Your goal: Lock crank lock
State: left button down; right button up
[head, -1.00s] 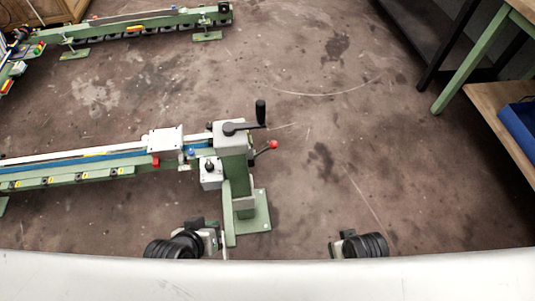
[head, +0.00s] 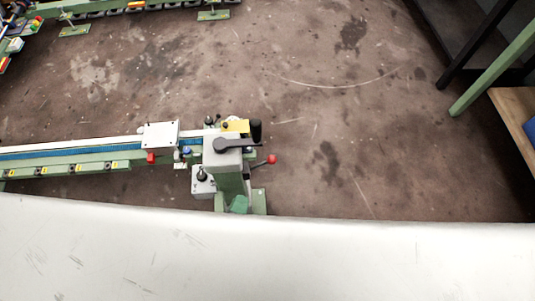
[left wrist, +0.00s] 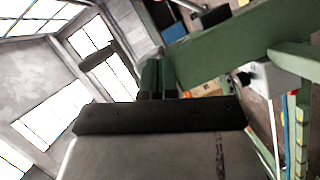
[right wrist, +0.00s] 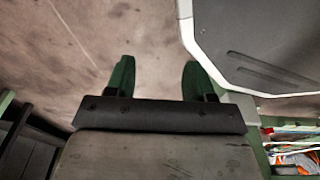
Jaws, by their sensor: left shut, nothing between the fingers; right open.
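The black crank (head: 235,146) sits on top of the green post (head: 228,183) at the right end of the long rail, its upright handle (head: 256,132) to the right. A lever with a red knob (head: 271,160) sticks out to the right below it. A yellow part (head: 236,126) shows behind the crank. Which part is the crank lock I cannot tell. My left gripper is shut and empty; its green fingers (left wrist: 158,80) are near a green beam (left wrist: 220,50) in the left wrist view. A green tip (head: 240,204) at the post's foot may be it. My right gripper (right wrist: 155,80) is open and empty above the floor.
A white block (head: 160,134) sits on the rail left of the post. A small grey box with a black knob (head: 202,174) is on the post's near side. Floor to the right is clear. A dark table stands at the upper right.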

pick_arm(q)
jog(key=b, duration=0.1)
send_near(262, 164)
jog(key=w+r, duration=0.3)
jog(key=w, duration=0.2)
jog(key=w+d, duration=0.1)
jog(key=w+d+f, duration=0.1)
jog(key=shift+d+f+b, duration=0.25)
jog(key=shift+d+b, duration=0.15)
pick_arm(e)
jog(key=w+r, duration=0.4)
jog(key=shift+a, duration=0.35)
jog(key=shift+s, duration=0.1)
